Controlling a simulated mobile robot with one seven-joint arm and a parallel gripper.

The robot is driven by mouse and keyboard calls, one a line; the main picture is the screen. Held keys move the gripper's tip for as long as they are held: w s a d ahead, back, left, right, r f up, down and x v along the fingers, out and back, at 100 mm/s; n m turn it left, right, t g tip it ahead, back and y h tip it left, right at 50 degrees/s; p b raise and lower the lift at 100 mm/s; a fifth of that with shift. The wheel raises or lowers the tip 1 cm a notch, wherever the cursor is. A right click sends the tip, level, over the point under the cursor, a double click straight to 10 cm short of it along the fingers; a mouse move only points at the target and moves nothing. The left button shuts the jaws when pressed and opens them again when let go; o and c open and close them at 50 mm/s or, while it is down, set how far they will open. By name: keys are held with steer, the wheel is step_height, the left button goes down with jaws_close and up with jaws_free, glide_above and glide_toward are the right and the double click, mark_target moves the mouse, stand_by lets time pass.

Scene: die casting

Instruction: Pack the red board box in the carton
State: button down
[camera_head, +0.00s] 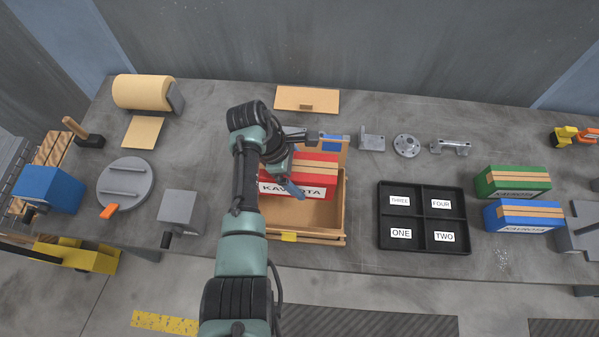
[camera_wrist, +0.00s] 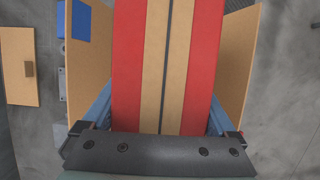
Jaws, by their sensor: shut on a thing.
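The red board box (camera_head: 318,172) has tan stripes on its top and a white label on its front. It is at the open carton (camera_head: 318,214), over its back part; I cannot tell whether it touches the carton floor. My gripper (camera_head: 297,172) is shut on the red box near its left end. In the wrist view the red box (camera_wrist: 128,65) fills the middle, between the blue fingers of my gripper (camera_wrist: 160,120). Tan carton walls (camera_wrist: 238,65) stand on both sides of it. My arm hides the carton's left part.
A black tray (camera_head: 409,217) with compartments marked ONE to FOUR is right of the carton. A green box (camera_head: 512,182) and a blue box (camera_head: 523,216) are farther right. Metal parts (camera_head: 406,146) lie behind the tray. A grey round lid (camera_head: 125,184) lies left.

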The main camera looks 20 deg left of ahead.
steer(key=b, duration=1.3)
glide_above(300, 207)
step_height(300, 207, down, 16)
steer(key=shift+f, duration=0.1)
